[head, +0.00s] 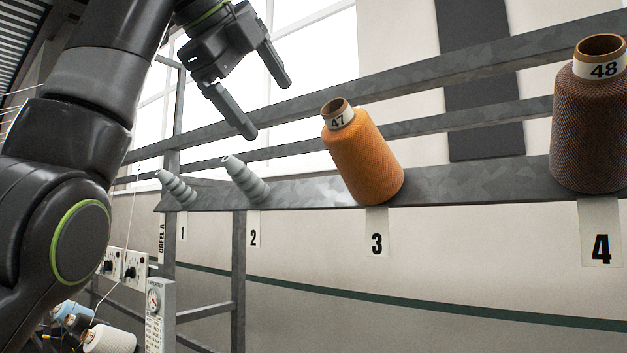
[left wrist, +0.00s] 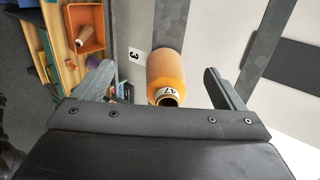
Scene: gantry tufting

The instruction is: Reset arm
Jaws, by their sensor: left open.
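My left gripper (head: 262,108) is open and empty, raised above the creel rail in the upper part of the head view, up and left of the orange cone. In the left wrist view its two fingers (left wrist: 152,84) stand wide apart, with the orange cone labelled 47 (left wrist: 168,72) showing between them but apart from them. In the head view the orange cone (head: 362,158) sits tilted on the rail above label 3. My left arm (head: 75,140) fills the left side. My right gripper is in neither view.
The creel rail (head: 300,192) carries empty grey holders at position 1 (head: 176,187) and position 2 (head: 246,180). A brown cone labelled 48 (head: 592,125) stands at position 4. More cones (head: 108,340) lie at lower left. An orange bin (left wrist: 88,30) shows in the left wrist view.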

